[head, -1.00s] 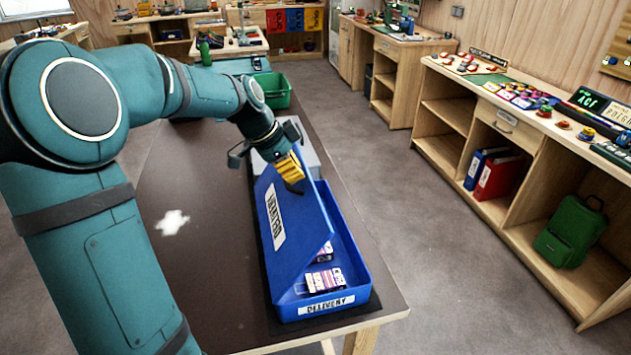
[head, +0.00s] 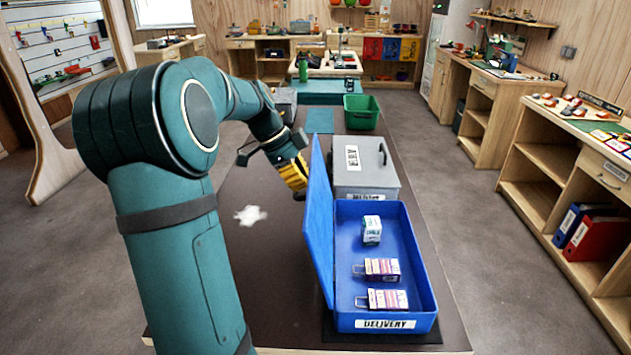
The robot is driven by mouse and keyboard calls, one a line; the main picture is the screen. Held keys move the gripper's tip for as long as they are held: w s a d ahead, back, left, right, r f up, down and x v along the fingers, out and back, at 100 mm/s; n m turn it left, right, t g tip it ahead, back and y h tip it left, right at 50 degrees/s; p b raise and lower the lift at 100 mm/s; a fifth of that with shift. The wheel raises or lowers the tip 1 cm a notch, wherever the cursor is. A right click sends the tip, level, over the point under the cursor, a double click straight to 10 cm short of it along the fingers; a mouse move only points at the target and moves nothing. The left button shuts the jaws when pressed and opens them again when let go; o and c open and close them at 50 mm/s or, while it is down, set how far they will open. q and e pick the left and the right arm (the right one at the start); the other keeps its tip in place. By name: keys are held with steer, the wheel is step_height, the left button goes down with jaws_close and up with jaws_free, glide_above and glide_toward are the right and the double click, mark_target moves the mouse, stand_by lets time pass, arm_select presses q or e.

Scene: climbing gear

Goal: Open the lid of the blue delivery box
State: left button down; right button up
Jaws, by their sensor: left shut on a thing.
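The blue delivery box (head: 428,300) stands on the dark table, with a white DELIVERY label on its front. Its lid (head: 319,215) stands up along the left side, close to upright and leaning slightly left, so the inside shows. Inside are a white and green carton (head: 371,228) and two purple, orange and white packs (head: 378,269) (head: 385,299). My left gripper (head: 298,178), with yellow fingers, is shut on the lid near its far left part. The exact contact is partly hidden. My right gripper is not in view.
A grey lidded box (head: 366,175) stands right behind the blue box, and a green bin (head: 361,112) farther back. A white patch (head: 250,215) lies on the table (head: 285,290), left of the lid. Shelves (head: 545,165) stand across the aisle at right.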

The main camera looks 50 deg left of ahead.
arm_select(q)
steer(key=shift+s+a+f, duration=0.2)
steer(key=shift+s+a, duration=0.1)
steer(key=shift+a, duration=0.05)
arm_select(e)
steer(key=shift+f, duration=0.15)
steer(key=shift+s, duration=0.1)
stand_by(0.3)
